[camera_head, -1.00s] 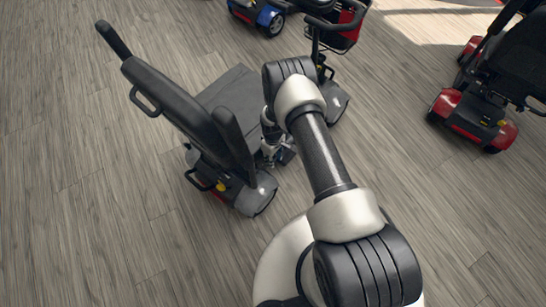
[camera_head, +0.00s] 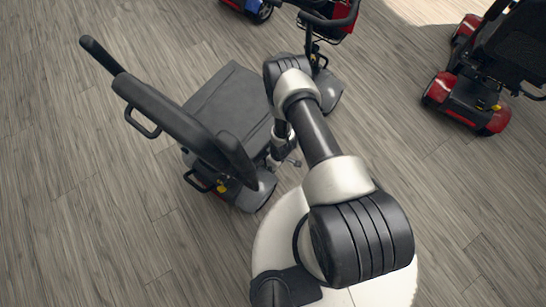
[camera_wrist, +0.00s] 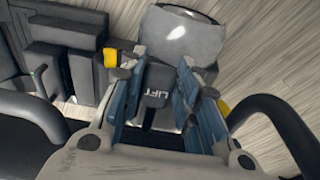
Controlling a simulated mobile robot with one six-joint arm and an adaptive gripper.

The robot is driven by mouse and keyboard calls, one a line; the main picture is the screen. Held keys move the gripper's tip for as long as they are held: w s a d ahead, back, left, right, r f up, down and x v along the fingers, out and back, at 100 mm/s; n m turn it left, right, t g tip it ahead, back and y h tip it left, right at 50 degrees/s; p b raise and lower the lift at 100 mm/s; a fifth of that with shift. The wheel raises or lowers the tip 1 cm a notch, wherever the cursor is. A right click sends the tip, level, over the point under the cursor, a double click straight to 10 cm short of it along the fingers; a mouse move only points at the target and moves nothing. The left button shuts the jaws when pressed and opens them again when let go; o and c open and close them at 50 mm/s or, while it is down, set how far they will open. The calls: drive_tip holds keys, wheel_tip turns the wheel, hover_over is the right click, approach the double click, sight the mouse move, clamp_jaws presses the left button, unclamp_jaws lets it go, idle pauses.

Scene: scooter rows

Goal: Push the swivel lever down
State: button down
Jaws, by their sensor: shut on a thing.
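The near scooter has a black seat (camera_head: 178,121) with its backrest and armrests toward me. Its grey rear end (camera_head: 252,193) shows low at the side nearest my arm. My gripper (camera_head: 291,160) is low beside the seat, partly hidden by my arm. I cannot tell whether this piece is the swivel lever. No other lever stands out clearly.
Yellow parts (camera_wrist: 110,57) show beside the fingers in the wrist view. A black curved bar (camera_wrist: 278,115) is close on the right. A red scooter (camera_head: 480,95) stands at the right and a blue one (camera_head: 250,8) at the back. Grey floor lies free between them.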

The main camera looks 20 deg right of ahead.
drive_tip(key=shift+s+f+b, duration=0.2)
drive_tip(key=shift+f+b, duration=0.05)
drive_tip(key=shift+f, duration=0.2)
drive_tip(key=shift+s+f+b, duration=0.2)
drive_tip(key=shift+f, duration=0.25)
drive_tip(key=shift+s+f, duration=0.15)
drive_tip(key=shift+f, duration=0.05)
drive_tip(key=c, duration=1.5)
unclamp_jaws()
drive_tip(key=o, duration=0.3)
drive_tip(key=shift+w, duration=0.25)
drive_tip(key=shift+w+r, duration=0.1)
